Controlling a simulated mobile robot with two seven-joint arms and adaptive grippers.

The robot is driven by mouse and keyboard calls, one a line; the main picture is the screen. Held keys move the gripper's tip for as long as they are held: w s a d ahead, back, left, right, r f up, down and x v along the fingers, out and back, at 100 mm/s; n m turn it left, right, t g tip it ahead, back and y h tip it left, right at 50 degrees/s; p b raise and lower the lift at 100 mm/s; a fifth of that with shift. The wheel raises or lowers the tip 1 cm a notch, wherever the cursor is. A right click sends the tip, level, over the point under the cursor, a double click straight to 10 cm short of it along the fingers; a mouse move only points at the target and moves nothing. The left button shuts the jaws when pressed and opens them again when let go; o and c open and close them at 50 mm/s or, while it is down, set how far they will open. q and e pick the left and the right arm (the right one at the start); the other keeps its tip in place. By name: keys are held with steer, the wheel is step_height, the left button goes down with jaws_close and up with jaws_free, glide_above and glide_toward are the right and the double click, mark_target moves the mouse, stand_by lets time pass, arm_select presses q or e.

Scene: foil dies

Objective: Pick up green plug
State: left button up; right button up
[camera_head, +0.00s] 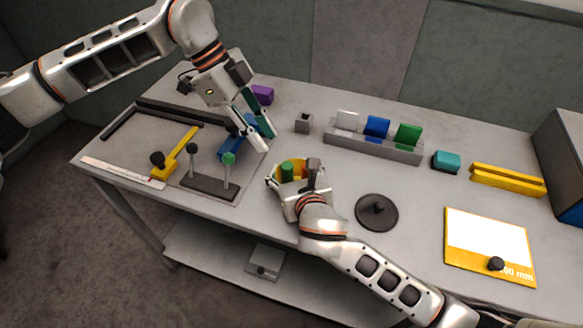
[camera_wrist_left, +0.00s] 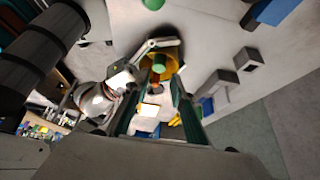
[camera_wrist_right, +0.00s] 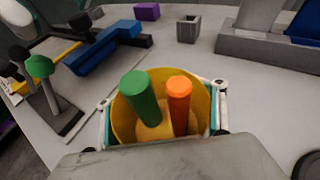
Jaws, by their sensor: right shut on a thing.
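The green plug (camera_wrist_right: 139,96) is a green cylinder standing in a yellow cup (camera_wrist_right: 205,112), beside an orange plug (camera_wrist_right: 180,100). The green plug also shows in the head view (camera_head: 287,172) and the left wrist view (camera_wrist_left: 159,65). My right gripper (camera_wrist_right: 163,98) is shut around the outside of the cup, one finger on each side. My left gripper (camera_head: 267,140) is open and empty, pointing down above the table, behind and left of the cup. In the left wrist view its fingers are apart, with the cup beyond them. The plugs' lower ends are partly hidden.
A green-topped post (camera_head: 228,160) on a dark stand and a blue bar (camera_head: 232,148) lie left of the cup. A grey rack (camera_head: 372,146) with coloured blocks is behind right. A dark round lid (camera_head: 377,212) lies right. A small grey holder (camera_head: 303,123) stands behind.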

arm_select(q)
steer(key=d+r+m+t+y, duration=0.2)
steer(key=d+r+m+y, duration=0.35)
steer(key=m, duration=0.95)
glide_above(287, 165)
steer(key=f, duration=0.6)
steer(key=shift+w+d+f, duration=0.1)
steer(key=shift+w, duration=0.3)
steer(key=f, duration=0.4)
steer(key=shift+s, duration=0.35)
steer(key=shift+f, duration=0.6)
jaws_close()
